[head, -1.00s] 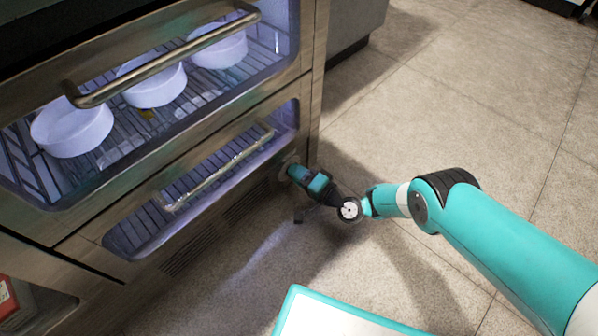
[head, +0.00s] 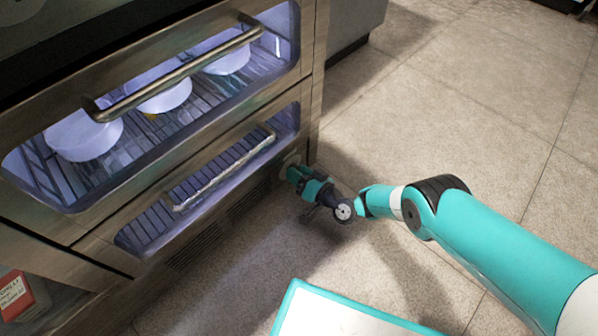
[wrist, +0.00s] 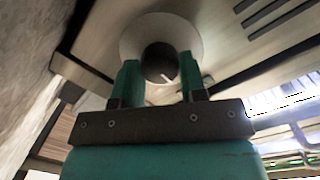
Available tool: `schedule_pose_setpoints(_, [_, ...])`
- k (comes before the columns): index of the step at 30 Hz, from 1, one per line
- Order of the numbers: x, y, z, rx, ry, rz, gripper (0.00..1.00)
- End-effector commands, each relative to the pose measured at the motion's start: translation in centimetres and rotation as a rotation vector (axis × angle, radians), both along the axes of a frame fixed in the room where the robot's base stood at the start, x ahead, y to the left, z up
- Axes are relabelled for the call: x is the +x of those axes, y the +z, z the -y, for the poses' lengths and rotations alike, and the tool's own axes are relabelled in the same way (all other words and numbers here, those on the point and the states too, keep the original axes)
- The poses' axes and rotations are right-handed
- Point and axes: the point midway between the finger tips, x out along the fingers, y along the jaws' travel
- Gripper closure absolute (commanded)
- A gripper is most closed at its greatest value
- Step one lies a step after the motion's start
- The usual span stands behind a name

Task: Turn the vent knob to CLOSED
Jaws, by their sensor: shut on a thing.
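The vent knob (wrist: 152,64) is a dark round knob on a pale round plate (wrist: 186,28) in the wrist view. A short white line on its face points to the lower right. My gripper (wrist: 159,60) has one teal finger on each side of the knob and is shut on it. In the head view, my gripper (head: 291,172) is at the lower right corner of the steel cabinet front. There it hides the knob, and only a bit of the pale plate shows. I see no readable OPEN or CLOSED marking.
The steel cabinet has an upper window with a bar handle (head: 175,75) and several white bowls behind it. A lower drawer window has its own handle (head: 222,172), left of my gripper. A slotted vent (head: 210,235) is below. The tiled floor (head: 480,90) to the right is clear.

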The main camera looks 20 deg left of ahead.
Motion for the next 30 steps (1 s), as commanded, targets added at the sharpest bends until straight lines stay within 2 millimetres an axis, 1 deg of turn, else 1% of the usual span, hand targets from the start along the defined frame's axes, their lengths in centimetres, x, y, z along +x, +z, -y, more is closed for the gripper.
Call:
schedule_pose_setpoints(17, [0.06, 0.05, 0.03, -0.010, -0.002, 0.028, 0.85])
schedule_pose_setpoints(18, [0.06, 0.06, 0.03, -0.010, -0.002, 0.028, 0.52])
schedule_pose_setpoints(20, [0.05, 0.05, 0.01, -0.009, -0.002, 0.027, 0.38])
schedule_pose_setpoints(21, [0.04, 0.05, 0.00, -0.010, -0.001, 0.026, 0.36])
schedule_pose_setpoints(30, [-0.01, 0.04, -0.04, -0.010, 0.000, 0.026, 0.36])
